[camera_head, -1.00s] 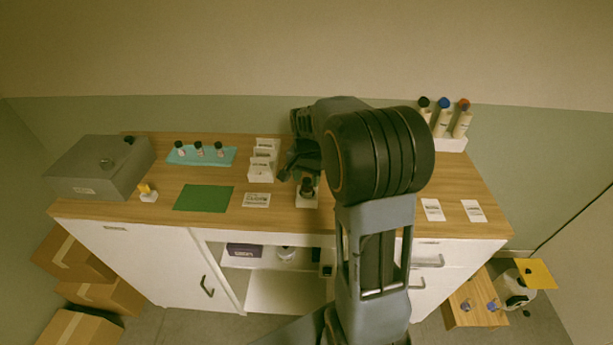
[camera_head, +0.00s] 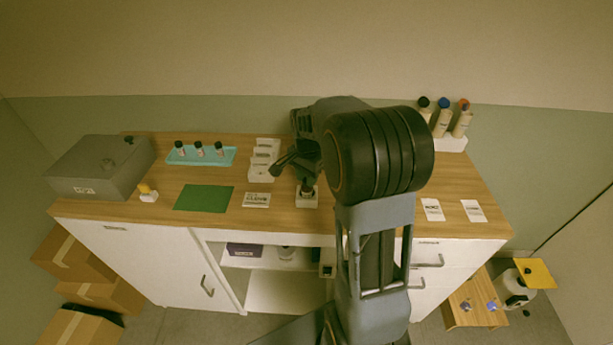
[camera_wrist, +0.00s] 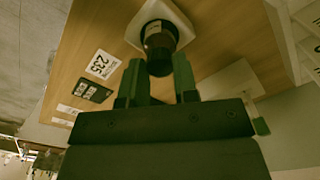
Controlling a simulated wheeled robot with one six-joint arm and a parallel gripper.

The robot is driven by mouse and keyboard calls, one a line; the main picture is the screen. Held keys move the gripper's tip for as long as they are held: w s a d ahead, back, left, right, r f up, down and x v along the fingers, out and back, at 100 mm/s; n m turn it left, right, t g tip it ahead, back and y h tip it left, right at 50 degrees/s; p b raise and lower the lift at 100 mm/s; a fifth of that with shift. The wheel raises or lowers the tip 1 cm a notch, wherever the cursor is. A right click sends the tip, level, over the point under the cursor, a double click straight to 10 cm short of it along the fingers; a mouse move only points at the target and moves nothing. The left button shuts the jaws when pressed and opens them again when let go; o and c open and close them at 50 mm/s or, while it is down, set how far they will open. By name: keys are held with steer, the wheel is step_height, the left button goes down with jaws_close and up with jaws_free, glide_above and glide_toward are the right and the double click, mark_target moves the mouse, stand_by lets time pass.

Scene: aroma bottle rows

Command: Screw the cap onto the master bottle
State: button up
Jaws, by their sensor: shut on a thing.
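The master bottle (camera_head: 307,190) is a small dark amber bottle. It stands upright in a white square holder (camera_head: 306,202) at the front middle of the bench. In the wrist view, the bottle (camera_wrist: 157,32) is seen from above with a black cap (camera_wrist: 160,66) at its top. My gripper (camera_wrist: 160,76) is shut on the cap, one finger on each side. In the head view, my gripper (camera_head: 304,176) is over the bottle, partly hidden by my arm. I cannot tell how tightly the cap sits on the neck.
A stepped white rack (camera_head: 262,172) and a label card (camera_head: 257,200) are left of the bottle. Further left are a green mat (camera_head: 204,198), a teal tray (camera_head: 228,157) with small bottles, and a grey box (camera_head: 90,170). Tall bottles (camera_head: 442,122) stand at the back right.

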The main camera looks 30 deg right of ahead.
steer(key=m, duration=0.3)
steer(key=shift+m, duration=0.3)
steer(key=m, duration=0.4)
steer(key=shift+m, duration=0.4)
steer(key=m, duration=0.6)
steer(key=shift+m, duration=0.4)
steer(key=o, duration=0.8)
